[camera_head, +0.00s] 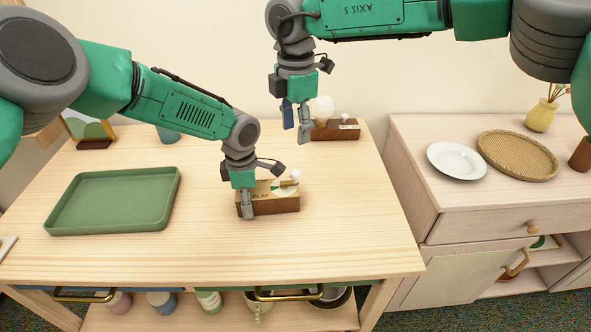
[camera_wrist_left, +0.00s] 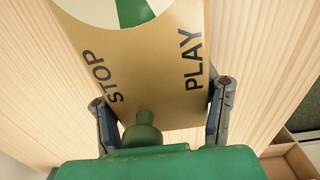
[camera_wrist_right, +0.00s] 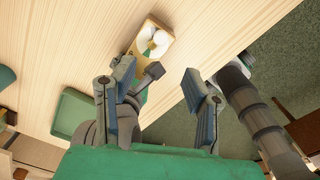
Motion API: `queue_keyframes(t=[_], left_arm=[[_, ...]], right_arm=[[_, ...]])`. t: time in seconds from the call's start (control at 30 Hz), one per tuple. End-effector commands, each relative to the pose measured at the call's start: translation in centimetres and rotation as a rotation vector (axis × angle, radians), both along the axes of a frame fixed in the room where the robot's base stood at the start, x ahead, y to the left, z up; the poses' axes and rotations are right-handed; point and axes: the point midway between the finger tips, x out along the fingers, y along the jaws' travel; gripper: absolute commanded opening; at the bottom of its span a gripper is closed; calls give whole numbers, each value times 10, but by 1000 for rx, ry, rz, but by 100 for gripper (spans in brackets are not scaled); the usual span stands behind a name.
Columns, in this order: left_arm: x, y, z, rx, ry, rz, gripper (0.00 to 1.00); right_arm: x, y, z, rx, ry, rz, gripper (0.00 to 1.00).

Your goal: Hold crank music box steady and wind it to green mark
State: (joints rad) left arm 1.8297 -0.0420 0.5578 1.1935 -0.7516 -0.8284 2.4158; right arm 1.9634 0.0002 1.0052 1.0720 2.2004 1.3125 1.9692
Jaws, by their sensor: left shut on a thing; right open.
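The music box (camera_head: 280,205) is a brown wooden block with a gold top, standing on the table. Its top carries a white and green dial and a crank with a white knob (camera_head: 295,174). In the left wrist view the gold top (camera_wrist_left: 150,65) reads STOP and PLAY, with part of the dial (camera_wrist_left: 136,12) at the upper edge; the crank is out of that view. My left gripper (camera_head: 247,207) is shut on the box, one finger on each side (camera_wrist_left: 165,112). My right gripper (camera_head: 296,125) is open and empty, raised behind the box, with fingers apart (camera_wrist_right: 160,90).
A wooden-based lamp (camera_head: 322,108) with a white bulb stands behind, near my right gripper. A green tray (camera_head: 60,228) lies at left. The table (camera_head: 350,225) is clear right of the box. A cabinet to the right holds a white plate (camera_head: 456,160) and a woven tray (camera_head: 517,156).

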Motion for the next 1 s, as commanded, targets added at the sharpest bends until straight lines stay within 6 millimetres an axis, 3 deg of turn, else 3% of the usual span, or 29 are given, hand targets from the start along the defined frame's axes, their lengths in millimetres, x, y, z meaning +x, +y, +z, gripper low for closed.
queue_keyframes(t=[0.6, 1.0], left_arm=[[0, 1, 0, 1, 0, 0, 15], [0, 0, 0, 1, 0, 0, 15]], right_arm=[[-1, 0, -104, -1, 2, -4, 42], [0, 0, -118, 0, 1, -2, 42]])
